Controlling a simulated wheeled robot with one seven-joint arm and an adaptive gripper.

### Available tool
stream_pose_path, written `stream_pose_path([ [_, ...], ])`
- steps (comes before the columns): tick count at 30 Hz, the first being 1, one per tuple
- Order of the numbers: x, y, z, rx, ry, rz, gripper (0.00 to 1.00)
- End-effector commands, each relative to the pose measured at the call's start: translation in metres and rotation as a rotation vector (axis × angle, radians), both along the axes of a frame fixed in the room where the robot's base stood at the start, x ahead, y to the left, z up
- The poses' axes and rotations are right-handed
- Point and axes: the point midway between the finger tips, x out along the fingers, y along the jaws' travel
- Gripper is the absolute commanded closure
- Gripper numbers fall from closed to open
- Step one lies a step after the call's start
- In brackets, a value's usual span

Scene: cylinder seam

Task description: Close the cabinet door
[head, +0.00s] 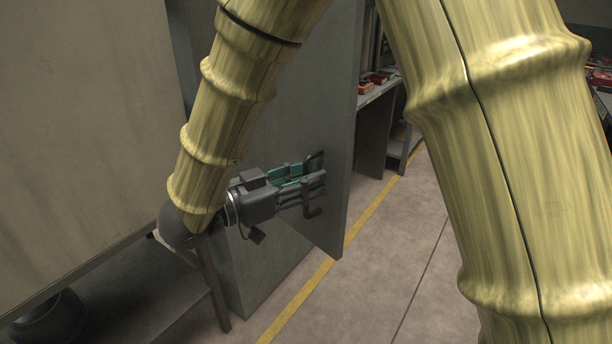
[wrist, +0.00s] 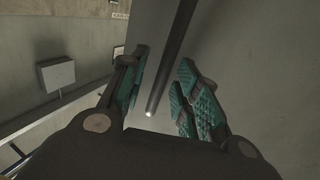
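The grey cabinet door (head: 325,110) stands as a tall flat panel in the middle of the head view, with its free edge out over the floor. A dark bar handle (head: 314,211) is on its face. My gripper (head: 312,180) is at the handle, its fingers pointing right. In the wrist view my gripper (wrist: 163,75) is open, with teal pads on both fingers. The handle (wrist: 172,62) runs between the fingers there, with gaps visible on both sides. The door surface (wrist: 245,60) fills the right of that view. Whether a pad touches the handle is unclear.
A large beige panel (head: 75,130) fills the left of the head view. A workbench (head: 378,92) with red items stands behind the door. The floor (head: 400,250) right of the door, with a yellow line (head: 366,218), looks clear. A grey box (wrist: 57,74) shows in the wrist view.

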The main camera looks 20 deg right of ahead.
Motion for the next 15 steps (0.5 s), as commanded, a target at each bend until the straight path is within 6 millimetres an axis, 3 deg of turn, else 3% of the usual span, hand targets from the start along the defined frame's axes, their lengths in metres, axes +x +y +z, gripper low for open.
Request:
stream_pose_path([
  [10, 0.0008, -0.0023, -0.0002, 0.000, 0.000, 0.001, 0.70],
  [15, 0.0009, -0.0022, -0.0001, 0.000, 0.000, 0.001, 1.00],
])
